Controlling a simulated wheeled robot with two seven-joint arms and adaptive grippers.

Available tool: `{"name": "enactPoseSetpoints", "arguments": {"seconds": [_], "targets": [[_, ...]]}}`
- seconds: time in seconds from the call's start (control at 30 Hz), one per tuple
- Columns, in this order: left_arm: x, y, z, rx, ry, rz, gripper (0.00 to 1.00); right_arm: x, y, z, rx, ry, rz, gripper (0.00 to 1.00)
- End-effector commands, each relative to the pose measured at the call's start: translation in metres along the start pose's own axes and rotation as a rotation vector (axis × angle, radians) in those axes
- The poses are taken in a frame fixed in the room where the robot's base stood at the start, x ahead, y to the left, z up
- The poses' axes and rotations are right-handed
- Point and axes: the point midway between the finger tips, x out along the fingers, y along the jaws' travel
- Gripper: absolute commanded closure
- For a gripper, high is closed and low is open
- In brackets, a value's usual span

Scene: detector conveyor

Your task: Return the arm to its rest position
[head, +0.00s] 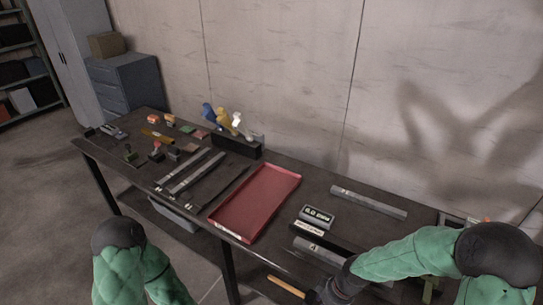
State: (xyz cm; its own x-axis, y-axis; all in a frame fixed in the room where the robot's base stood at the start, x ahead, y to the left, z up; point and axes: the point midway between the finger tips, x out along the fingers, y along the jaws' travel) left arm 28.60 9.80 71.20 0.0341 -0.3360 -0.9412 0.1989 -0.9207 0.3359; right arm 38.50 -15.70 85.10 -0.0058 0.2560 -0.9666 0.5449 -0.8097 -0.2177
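My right arm, in a green padded sleeve, reaches in from the right over the near right part of the dark table (321,189). Its dark wrist and gripper (322,296) are at the bottom edge of the head view, and the fingers cannot be made out. A wooden handle (286,286) lies just left of that gripper; I cannot tell whether they touch. My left arm, also green, is low at the left, in front of the table. Its gripper is out of view.
A red tray (256,203) sits mid-table. Metal bars (190,172) and small parts lie left of it. A display box (317,216) and a long bar (368,201) lie right. A dark holder (235,145) stands at the back. A grey bin (173,214) is below the table.

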Motion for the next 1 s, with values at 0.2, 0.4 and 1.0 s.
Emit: {"name": "enactPoseSetpoints", "arguments": {"seconds": [0.2,0.4,1.0], "targets": [[0.000,0.000,0.000,0.000,0.000,0.000,0.42,0.064,-0.027,0.016,0.260,0.032,-0.065,0.34],[0.000,0.000,0.000,0.000,0.000,0.000,0.42,0.111,-0.050,0.039,0.506,0.047,-0.090,0.34],[0.000,0.000,0.000,0.000,0.000,0.000,0.42,0.150,-0.071,0.071,0.776,0.056,-0.077,0.34]]}}
